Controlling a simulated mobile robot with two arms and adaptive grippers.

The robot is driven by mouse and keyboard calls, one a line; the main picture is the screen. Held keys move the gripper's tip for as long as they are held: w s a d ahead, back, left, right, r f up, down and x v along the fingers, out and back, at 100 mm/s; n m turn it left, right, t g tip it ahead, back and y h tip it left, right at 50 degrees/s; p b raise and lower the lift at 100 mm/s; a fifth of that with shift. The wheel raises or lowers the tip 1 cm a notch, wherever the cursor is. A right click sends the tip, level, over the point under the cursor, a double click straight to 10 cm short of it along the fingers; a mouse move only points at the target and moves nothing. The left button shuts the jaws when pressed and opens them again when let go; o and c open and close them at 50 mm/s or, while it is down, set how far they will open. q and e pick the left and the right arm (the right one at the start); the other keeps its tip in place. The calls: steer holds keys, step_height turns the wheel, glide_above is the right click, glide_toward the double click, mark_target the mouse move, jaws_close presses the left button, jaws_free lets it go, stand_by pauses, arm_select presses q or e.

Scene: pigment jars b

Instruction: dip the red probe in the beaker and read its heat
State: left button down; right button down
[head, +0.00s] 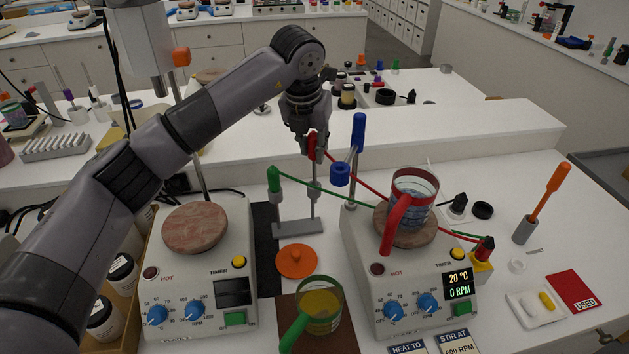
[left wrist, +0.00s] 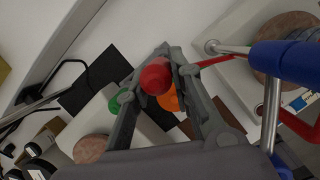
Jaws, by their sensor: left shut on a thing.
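The red probe (head: 312,146) has its red top gripped between the fingers of my left gripper (head: 313,140). In the left wrist view the red top (left wrist: 156,76) sits between the two fingertips (left wrist: 162,75). The probe is at the grey stand (head: 297,228); I cannot tell whether it is clear of its holder. The beaker (head: 414,190), with a red rim, red handle and bluish liquid, stands on the right hotplate (head: 380,245), right of my gripper. The hotplate's display (head: 458,284) reads 20 °C and 0 RPM. My right gripper is not in view.
A green probe (head: 274,180) stands in the same stand. A blue clamp (head: 340,175) on a rod stands between gripper and beaker. Red and green cables cross toward the beaker. A green-handled beaker (head: 318,308), an orange disc (head: 297,261) and a left hotplate (head: 194,228) are nearby.

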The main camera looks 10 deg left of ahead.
arm_select(q)
steer(key=shift+r+p, duration=1.65)
steer(key=shift+r, duration=1.65)
